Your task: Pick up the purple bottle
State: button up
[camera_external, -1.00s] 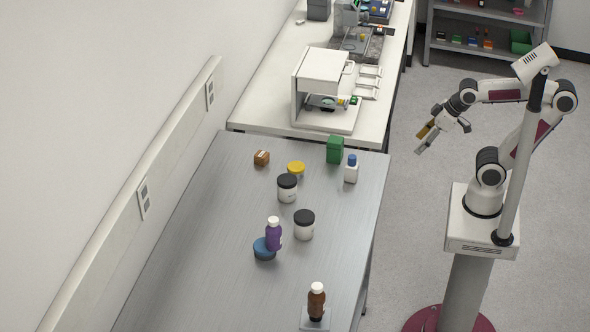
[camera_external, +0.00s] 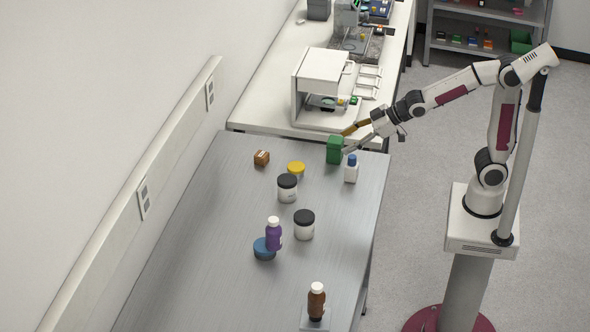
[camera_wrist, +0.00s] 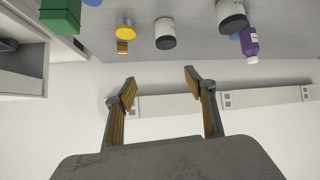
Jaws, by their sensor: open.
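My gripper (camera_external: 347,141) is open and empty, above the table's far right corner near the green box. In the wrist view my gripper (camera_wrist: 158,76) shows two spread fingers with nothing between them. It is well away from the purple bottle.
A brown bottle (camera_external: 316,299) stands near the front. The table's left side (camera_external: 205,230) is clear.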

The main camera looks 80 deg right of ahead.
aim_at(274, 233)
jog(key=w+a+f+n+y, duration=0.1)
jog(key=w+a+f+y, duration=0.1)
jog(key=w+a, duration=0.2)
jog(key=w+a+f+n+t+y, duration=0.1)
jog(key=w+a+f+y, duration=0.1)
jog(key=a, duration=0.7)
jog(key=w+a+f+n+y, duration=0.2)
jog(key=w+a+f, duration=0.1)
jog(key=w+a, duration=0.3)
jog(key=shift+w+a+f+t+y, duration=0.1)
jog(key=shift+w+a+t+y, duration=0.1)
jog(key=shift+a, duration=0.2)
jog(key=shift+w+a+f+t+y, duration=0.1)
jog(key=shift+a+t, duration=0.1)
jog(key=shift+a, duration=0.15)
jog(key=a+f+n+y, duration=0.1)
jog(key=a+f+y, duration=0.2)
jog(key=a, duration=0.5)
jog(key=shift+s+f+n+g, duration=0.25)
jog(key=shift+f+n+g, duration=0.15)
jog(key=shift+f, duration=0.25)
jog(key=shift+x, duration=1.3)
